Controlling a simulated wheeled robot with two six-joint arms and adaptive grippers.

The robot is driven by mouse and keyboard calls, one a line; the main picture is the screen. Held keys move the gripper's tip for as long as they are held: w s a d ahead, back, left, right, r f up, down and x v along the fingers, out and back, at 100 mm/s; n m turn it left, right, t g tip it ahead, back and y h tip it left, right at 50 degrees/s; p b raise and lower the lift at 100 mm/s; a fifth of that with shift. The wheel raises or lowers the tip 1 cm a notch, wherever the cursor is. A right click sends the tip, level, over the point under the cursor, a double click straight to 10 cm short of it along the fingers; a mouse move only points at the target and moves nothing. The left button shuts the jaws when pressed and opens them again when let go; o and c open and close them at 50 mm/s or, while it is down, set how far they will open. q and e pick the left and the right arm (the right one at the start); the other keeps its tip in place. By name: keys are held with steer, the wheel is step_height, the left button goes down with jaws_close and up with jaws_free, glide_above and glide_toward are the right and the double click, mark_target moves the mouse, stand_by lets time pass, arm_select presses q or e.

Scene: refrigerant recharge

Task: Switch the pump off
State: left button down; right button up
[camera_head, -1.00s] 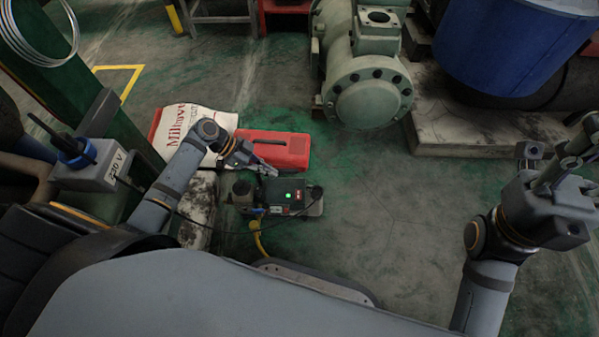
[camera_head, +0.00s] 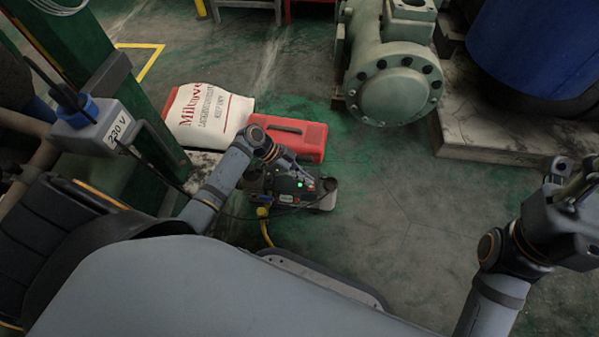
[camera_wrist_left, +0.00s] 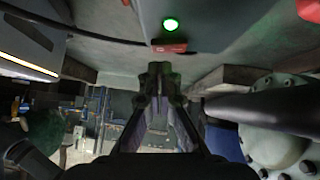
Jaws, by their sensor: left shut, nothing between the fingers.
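The pump (camera_head: 325,200) is a small dark unit on the floor with a lit green lamp (camera_head: 300,184) on top. The lamp also shows at the top of the left wrist view (camera_wrist_left: 170,24), with a red switch (camera_wrist_left: 169,48) just below it. My left gripper (camera_head: 309,181) is shut and empty, reaching over the pump close to the lamp. In the left wrist view its fingertips (camera_wrist_left: 158,68) are just below the red switch; I cannot tell whether they touch it. My right gripper (camera_head: 582,172) is at the right, away from the pump; its fingers are unclear.
A red case (camera_head: 300,140) lies behind the pump, and a white sack (camera_head: 208,115) lies behind left. A yellow hose (camera_head: 266,232) and a dark cable run beside the pump. A grey 230 V box (camera_head: 98,127) is at left. Floor right of the pump is clear.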

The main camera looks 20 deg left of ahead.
arm_select(q)
steer(key=shift+s+f, duration=0.1)
steer(key=shift+f, duration=0.65)
steer(key=shift+s+d+f, duration=0.1)
steer(key=shift+s+f, duration=0.05)
steer(key=shift+f+t, duration=0.15)
steer(key=shift+t, duration=0.15)
